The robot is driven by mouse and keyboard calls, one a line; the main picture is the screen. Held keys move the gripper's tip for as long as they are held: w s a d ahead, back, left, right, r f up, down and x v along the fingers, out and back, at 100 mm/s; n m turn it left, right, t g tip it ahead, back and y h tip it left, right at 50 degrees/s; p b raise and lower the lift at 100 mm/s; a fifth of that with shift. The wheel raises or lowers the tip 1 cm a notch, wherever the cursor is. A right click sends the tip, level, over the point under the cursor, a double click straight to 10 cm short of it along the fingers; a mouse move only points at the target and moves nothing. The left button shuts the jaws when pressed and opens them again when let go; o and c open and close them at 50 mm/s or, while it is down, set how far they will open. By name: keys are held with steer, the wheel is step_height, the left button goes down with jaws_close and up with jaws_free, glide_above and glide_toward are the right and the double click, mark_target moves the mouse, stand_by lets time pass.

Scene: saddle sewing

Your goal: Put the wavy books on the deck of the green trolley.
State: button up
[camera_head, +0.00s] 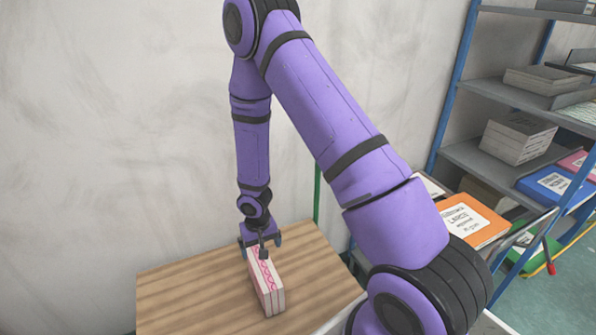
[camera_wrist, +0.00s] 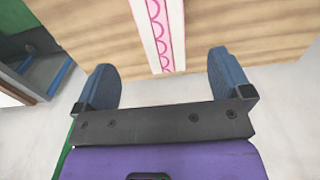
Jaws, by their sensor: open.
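A small group of upright books (camera_head: 266,284), white with pink wavy bands, stands on a wooden top (camera_head: 190,285). A pink wavy band on a book (camera_wrist: 158,30) also shows in the wrist view, running up from between my fingers.
A metal shelf rack with blue posts (camera_head: 455,85) stands at the right, holding stacks of books (camera_head: 517,137). An orange binder (camera_head: 470,222) and a blue binder (camera_head: 555,185) lie on tilted shelves near my arm. The wooden top is clear left of the books.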

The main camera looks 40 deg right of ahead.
steer(key=s+d+r+t+h, duration=0.1)
steer(key=d+r, duration=0.1)
steer(key=r, duration=1.3)
steer(key=s+d+r+t+h, duration=0.1)
steer(key=r+t, duration=0.1)
steer(key=r, duration=1.3)
steer(key=s+r+n+t+y, duration=0.2)
steer(key=s+r, duration=1.5)
steer(key=s, duration=0.5)
steer(key=shift+a+r, duration=0.25)
steer(key=shift+a, duration=0.1)
